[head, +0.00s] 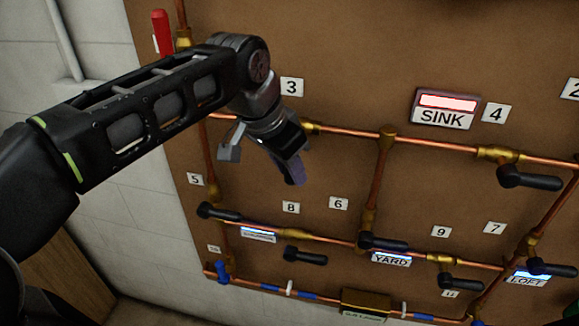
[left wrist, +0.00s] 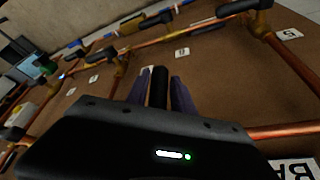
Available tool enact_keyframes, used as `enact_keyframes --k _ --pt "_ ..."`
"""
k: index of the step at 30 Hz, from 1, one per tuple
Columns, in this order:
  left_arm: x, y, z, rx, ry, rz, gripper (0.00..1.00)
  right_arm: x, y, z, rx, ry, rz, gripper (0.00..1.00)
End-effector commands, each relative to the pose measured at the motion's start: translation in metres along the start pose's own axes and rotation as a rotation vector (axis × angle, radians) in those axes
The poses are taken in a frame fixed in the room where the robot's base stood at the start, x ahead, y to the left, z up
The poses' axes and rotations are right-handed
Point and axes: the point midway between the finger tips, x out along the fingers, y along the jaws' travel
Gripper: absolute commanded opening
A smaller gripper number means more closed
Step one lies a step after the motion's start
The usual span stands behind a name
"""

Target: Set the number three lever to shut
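The number 3 label (head: 291,87) is on the brown board, above a brass valve (head: 310,128) on the upper copper pipe. My left gripper (head: 296,172) is just below and left of this valve, pointing down, and covers its lever in the head view. In the left wrist view a black lever (left wrist: 158,88) lies between the two fingers of my left gripper (left wrist: 161,82). The fingers are close on both sides of it and look shut on it; any small gap is hard to see. My right gripper is not in view.
A red lever (head: 161,33) stands at upper left, close to my left arm. A red-lit SINK sign (head: 444,108) is right of it. Other black levers (head: 305,255) and (head: 530,179) stick out from the lower and right pipes. A YARD sign (head: 391,259) is lit blue.

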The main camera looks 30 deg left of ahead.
Motion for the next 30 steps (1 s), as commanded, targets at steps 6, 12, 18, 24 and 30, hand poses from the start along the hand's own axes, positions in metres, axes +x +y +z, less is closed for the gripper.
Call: enact_keyframes --k 6,12,18,24,30 --pt "0.001 0.0 0.001 -0.003 -0.002 0.002 0.43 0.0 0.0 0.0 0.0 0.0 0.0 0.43" --pt "0.001 0.0 0.001 -0.004 -0.003 0.003 0.43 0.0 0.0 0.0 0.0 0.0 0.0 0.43" --pt "-0.013 0.0 0.0 -0.004 0.0 0.002 0.43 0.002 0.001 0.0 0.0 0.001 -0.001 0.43" --pt "-0.046 0.0 0.0 -0.003 0.002 0.003 0.43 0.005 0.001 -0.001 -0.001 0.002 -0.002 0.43" --pt "-0.073 0.0 0.0 -0.003 -0.001 0.003 0.43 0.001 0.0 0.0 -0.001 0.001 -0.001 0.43"
